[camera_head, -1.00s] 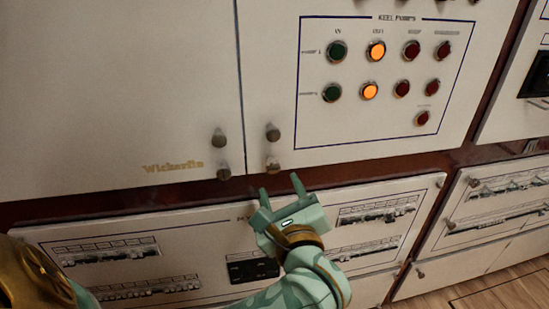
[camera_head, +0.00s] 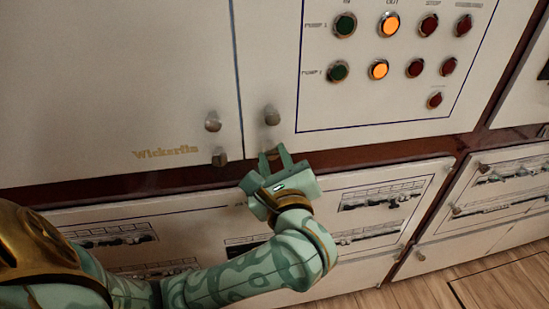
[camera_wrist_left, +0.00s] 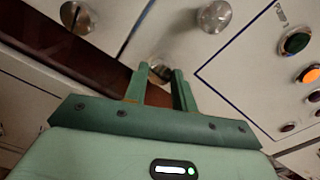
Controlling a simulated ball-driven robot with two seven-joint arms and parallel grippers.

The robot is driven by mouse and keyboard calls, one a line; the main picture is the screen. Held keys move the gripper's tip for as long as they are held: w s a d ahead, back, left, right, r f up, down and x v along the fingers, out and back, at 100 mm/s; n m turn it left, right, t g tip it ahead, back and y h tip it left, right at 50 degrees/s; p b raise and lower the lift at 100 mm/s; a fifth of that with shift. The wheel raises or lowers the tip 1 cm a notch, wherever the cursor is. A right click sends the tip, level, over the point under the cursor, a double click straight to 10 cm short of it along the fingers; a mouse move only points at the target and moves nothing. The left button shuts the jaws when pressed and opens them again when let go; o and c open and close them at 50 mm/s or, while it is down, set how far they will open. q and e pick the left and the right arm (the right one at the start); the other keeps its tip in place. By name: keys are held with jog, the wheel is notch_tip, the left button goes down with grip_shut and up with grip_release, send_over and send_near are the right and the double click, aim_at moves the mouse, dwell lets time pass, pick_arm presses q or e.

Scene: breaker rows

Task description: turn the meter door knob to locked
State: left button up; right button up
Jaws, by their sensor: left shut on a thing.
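My left gripper (camera_head: 273,155) reaches up from below to the lower left corner of the right-hand white door. Its two green fingers are shut on a round metal knob (camera_wrist_left: 160,70), the lower one on that door, seen between the fingertips in the left wrist view. The fingers hide most of this knob in the head view. No label naming the knob is readable, and I cannot tell its turn position. My right gripper is out of view.
Another knob (camera_head: 272,115) sits just above the gripped one. Two more, an upper (camera_head: 212,122) and a lower (camera_head: 219,157), sit close by on the left door. Lit buttons (camera_head: 379,69) are up right. Breaker panels (camera_head: 400,195) lie below a dark red rail.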

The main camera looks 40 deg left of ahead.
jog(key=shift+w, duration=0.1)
pick_arm(q)
jog(key=shift+r+m+p, duration=0.2)
jog(key=shift+m+p, duration=0.7)
jog(key=shift+p, duration=0.05)
jog(key=m+p, duration=1.3)
jog(key=p, duration=0.1)
jog(key=shift+f+m+p, duration=0.15)
jog(key=shift+m+p, duration=1.35)
jog(key=shift+m, duration=0.1)
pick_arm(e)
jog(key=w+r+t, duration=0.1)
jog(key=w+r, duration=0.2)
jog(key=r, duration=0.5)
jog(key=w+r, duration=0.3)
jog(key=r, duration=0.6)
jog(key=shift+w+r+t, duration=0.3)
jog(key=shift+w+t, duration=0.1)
pick_arm(q)
jog(key=o, duration=1)
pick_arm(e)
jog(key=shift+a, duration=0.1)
